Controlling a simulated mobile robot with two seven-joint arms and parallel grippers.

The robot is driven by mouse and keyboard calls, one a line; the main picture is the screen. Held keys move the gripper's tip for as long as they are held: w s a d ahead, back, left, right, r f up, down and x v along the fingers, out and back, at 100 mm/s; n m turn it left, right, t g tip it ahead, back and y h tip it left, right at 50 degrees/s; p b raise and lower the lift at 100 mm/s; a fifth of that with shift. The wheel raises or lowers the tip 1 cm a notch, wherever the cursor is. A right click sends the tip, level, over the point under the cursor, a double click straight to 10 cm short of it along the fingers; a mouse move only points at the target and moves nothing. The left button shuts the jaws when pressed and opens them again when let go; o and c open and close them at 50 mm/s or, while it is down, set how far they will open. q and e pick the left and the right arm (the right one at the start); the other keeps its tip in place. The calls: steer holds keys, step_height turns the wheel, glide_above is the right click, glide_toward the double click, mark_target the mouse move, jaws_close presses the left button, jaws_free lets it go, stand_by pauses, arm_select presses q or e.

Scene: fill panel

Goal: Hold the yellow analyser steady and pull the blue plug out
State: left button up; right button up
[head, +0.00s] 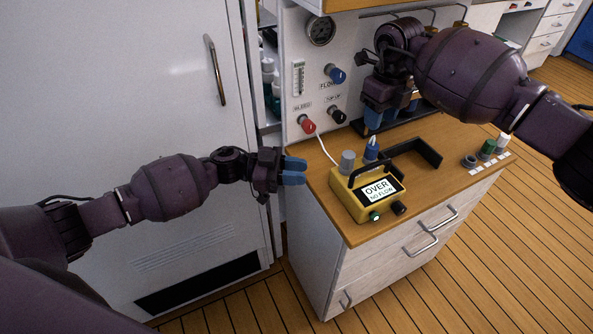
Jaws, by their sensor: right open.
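The yellow analyser (351,201) sits on the wooden counter, with a black handle and a screen reading "OVER NO FLOW". The blue plug (371,151) stands upright on its back edge, beside a grey plug (347,161). My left gripper (294,171) is left of the analyser, at the counter's left edge, apart from it. Its two blue fingertips show close together; I cannot tell if they are open. My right gripper (391,113) is open and above and behind the blue plug, pointing down, with no visible contact.
The wall panel has a gauge (320,30), a blue FLOW knob (337,75), a black TOP UP knob (338,116) and a red BLEED fitting (308,125). A white hose (325,149) runs from there towards the analyser. A black bracket (428,152) and small caps (487,149) stand rightward.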

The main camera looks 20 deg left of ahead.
arm_select(q)
glide_toward(368, 180)
steer(key=shift+n, duration=0.4)
steer(key=d+r, duration=0.1)
steer(key=s+d+r, duration=0.1)
steer(key=d, duration=0.1)
steer(key=d+r, duration=0.1)
steer(key=shift+s+d, duration=0.15)
steer(key=shift+d, duration=0.2)
jaws_close()
